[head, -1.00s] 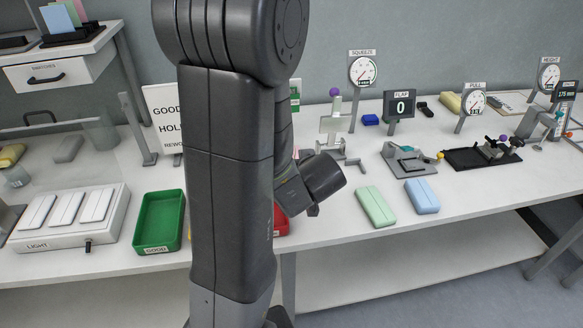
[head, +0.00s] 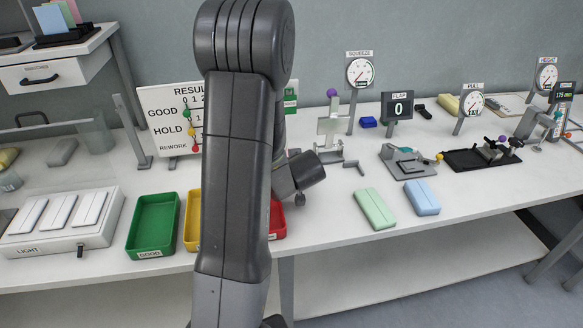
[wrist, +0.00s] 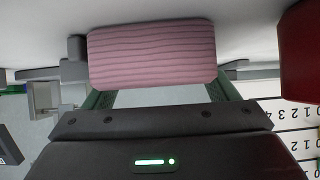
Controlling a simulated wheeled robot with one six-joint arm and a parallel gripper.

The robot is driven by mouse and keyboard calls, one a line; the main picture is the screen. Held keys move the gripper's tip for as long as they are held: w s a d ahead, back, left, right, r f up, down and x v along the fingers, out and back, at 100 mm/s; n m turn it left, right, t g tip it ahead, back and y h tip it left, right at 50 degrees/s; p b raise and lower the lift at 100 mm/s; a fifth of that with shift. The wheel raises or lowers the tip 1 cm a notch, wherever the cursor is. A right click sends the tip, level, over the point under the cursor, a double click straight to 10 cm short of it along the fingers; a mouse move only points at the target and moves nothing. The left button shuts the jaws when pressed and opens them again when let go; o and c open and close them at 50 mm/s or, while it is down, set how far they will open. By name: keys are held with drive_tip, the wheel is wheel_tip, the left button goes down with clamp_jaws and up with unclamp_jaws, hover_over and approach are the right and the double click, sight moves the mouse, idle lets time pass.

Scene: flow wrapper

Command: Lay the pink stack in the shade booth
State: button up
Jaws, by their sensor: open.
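The pink stack (wrist: 152,56), a ribbed pink block, fills the upper middle of the wrist view. My gripper (wrist: 156,92) is open, with its green fingers reaching up toward the two ends of the stack. The fingertips are hidden behind the stack, so I cannot tell whether they touch it. In the head view my arm hides the pink stack and most of my gripper. I cannot pick out a shade booth for certain in either view.
Green (head: 154,224), yellow (head: 193,220) and red (head: 277,222) trays line the front edge by my arm. A light box (head: 62,222) stands left. Green (head: 375,208) and blue (head: 422,197) stacks lie right. A results board (head: 170,120) stands behind.

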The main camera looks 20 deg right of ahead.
drive_tip(key=shift+c, duration=0.2)
drive_tip(key=c, duration=1.1)
drive_tip(key=shift+r, duration=0.15)
